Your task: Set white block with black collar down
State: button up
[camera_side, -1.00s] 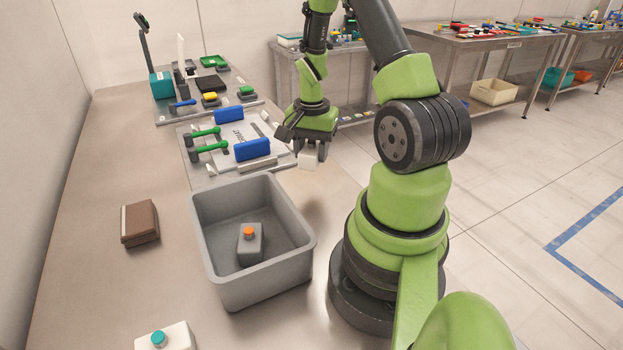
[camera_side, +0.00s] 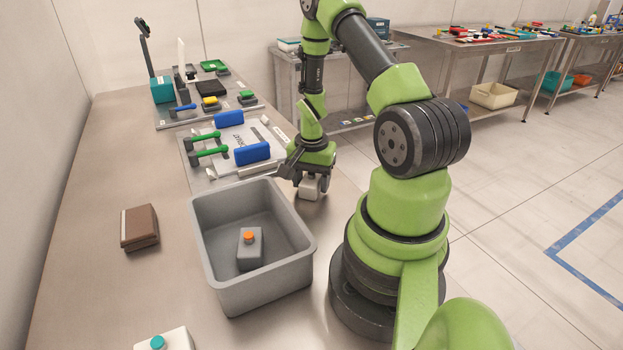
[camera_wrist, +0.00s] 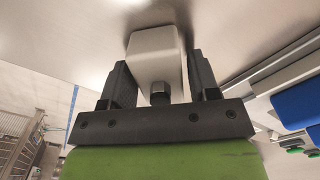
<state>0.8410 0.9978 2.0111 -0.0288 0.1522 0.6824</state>
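The white block with black collar (camera_side: 312,189) is in my gripper (camera_side: 311,180), to the right of the grey bin's far right corner. In the wrist view the block (camera_wrist: 155,55) sits between the two dark fingers (camera_wrist: 159,82), its dark collar facing the palm. The fingers appear closed on its sides. In the side view the block is low, at or very near the metal table top; I cannot tell whether it touches. The fingers hide part of it.
A grey bin (camera_side: 213,258) holds a grey block with an orange cap (camera_side: 250,250). A brown box (camera_side: 140,228) and a white block with a teal cap (camera_side: 165,340) stand left and in front.

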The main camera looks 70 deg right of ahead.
aim_at(311, 174)
jog(key=shift+o, duration=0.7)
jog(key=w+a+r+n+t, duration=0.1)
jog(key=a+r, duration=0.1)
jog(key=r, duration=0.7)
jog(key=w+a+r+n, duration=0.2)
jog(key=a+r, duration=0.1)
jog(key=r, duration=0.7)
jog(key=s+a+r+n+t+y, duration=0.1)
jog(key=s+a+r+n+t, duration=0.2)
jog(key=a, duration=0.6)
jog(key=s+a+r+n+t+y, duration=0.1)
jog(key=s+a+r+n+t, duration=0.2)
jog(key=a+r+n, duration=0.5)
jog(key=shift+s+a+r, duration=0.25)
jog(key=shift+s+a, duration=0.45)
jog(key=shift+a, duration=0.15)
